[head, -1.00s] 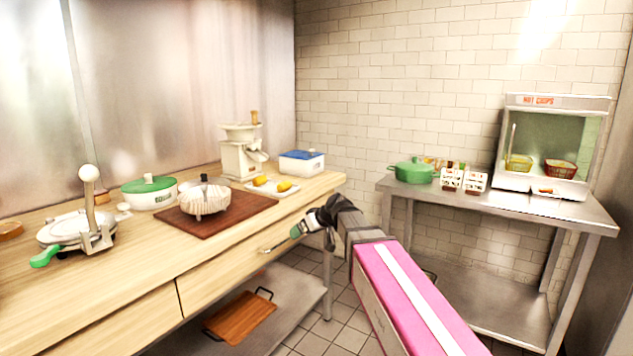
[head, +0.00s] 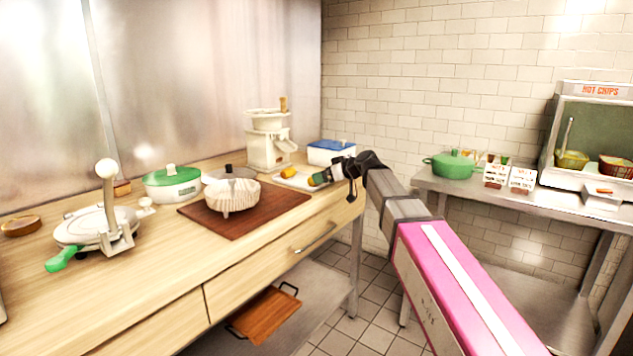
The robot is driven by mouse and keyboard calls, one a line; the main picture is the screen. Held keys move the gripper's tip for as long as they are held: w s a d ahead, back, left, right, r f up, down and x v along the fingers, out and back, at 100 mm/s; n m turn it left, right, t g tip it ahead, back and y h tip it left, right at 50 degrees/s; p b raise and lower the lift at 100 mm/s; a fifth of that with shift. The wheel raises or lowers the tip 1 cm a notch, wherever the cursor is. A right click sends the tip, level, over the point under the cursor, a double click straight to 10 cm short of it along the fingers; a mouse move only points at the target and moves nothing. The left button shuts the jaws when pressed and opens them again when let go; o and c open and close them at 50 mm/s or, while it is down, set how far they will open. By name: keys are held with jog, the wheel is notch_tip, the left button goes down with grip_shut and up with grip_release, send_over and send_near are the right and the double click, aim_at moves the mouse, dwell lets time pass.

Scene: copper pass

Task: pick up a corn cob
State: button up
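A yellow corn cob (head: 288,172) lies on a pale tray (head: 284,182) at the right end of the wooden counter. I cannot tell whether the fingers are open, shut, or touching that second cob.
A blue-lidded white box (head: 331,154) stands behind my gripper, and a cream grinder (head: 269,146) stands behind the tray. A brown board (head: 275,208) with a fluted bowl (head: 233,196) is left of the tray. A steel table (head: 500,196) is at the right.

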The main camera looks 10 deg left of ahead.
jog(key=x, duration=0.5)
jog(key=shift+w, duration=0.25)
jog(key=c, duration=1)
